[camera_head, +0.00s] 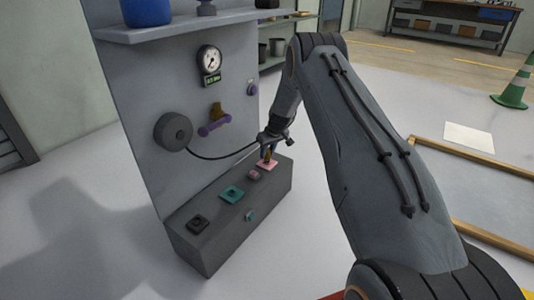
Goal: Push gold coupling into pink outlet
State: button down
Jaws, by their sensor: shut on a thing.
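My gripper (269,144) is at the far right end of the dark grey box, right above the pink outlet (267,165). It is shut on the gold coupling (269,155), a small gold piece pointing down at the outlet. A black hose (215,158) runs from the round reel (174,131) on the panel to my gripper. The pink outlet is a square pink plate on the box top. I cannot tell whether the coupling is inside the outlet or just touching it, because the parts are small and overlap.
The box (222,245) also carries a smaller pink part (254,174), a teal outlet (232,195) and a black outlet (198,223). A gauge (210,60) and a purple handle (214,125) are on the panel. A shelf (190,27) juts out above. Open floor lies left.

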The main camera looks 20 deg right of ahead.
jog(key=shift+f+b, duration=0.3)
jog(key=shift+f, duration=0.4)
jog(key=c, duration=1.4)
grip_release()
